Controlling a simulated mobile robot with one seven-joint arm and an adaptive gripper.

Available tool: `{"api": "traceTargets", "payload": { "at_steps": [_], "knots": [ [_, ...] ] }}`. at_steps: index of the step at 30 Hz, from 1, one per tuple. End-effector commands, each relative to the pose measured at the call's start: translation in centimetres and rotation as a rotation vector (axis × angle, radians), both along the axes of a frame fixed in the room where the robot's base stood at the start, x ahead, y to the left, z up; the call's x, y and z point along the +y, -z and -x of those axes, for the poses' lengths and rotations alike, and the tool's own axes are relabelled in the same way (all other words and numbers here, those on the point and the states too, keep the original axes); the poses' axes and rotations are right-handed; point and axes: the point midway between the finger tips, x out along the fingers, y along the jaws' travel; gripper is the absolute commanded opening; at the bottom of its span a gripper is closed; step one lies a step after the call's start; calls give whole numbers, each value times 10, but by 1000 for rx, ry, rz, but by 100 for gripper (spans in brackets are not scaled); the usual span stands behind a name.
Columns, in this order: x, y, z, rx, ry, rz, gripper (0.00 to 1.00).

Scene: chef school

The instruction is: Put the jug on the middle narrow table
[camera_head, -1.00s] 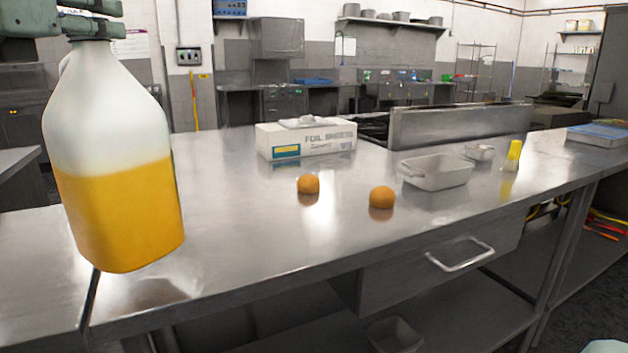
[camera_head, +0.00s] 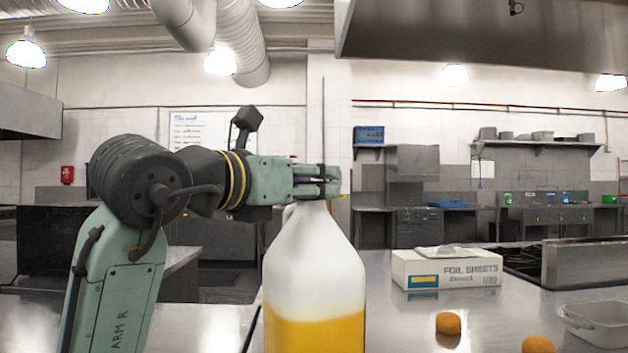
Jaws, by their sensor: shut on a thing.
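The jug (camera_head: 314,262) is translucent white with orange-yellow liquid in its lower part. It is upright in the lower middle of the head view, and its base is below the picture edge. My gripper (camera_head: 317,182) comes in from the left and is shut on the jug's top. A steel table (camera_head: 400,325) shows behind and to the right of the jug. I cannot tell from this view whether the jug touches it, or whether it is the middle narrow table.
Another steel surface (camera_head: 205,325) lies at the lower left. A hood (camera_head: 450,30) hangs above.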

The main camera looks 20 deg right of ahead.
Motion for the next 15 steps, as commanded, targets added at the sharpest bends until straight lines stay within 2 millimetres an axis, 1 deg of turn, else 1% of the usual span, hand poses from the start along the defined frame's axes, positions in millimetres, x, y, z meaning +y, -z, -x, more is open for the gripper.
{"api": "traceTargets", "payload": {
  "at_steps": [1,9,15],
  "knots": [
    [-4,-5,-8,-5,2,10,0],
    [-27,-1,-54,-7,2,10,0],
    [-40,2,-79,-9,1,10,0]
  ]
}}
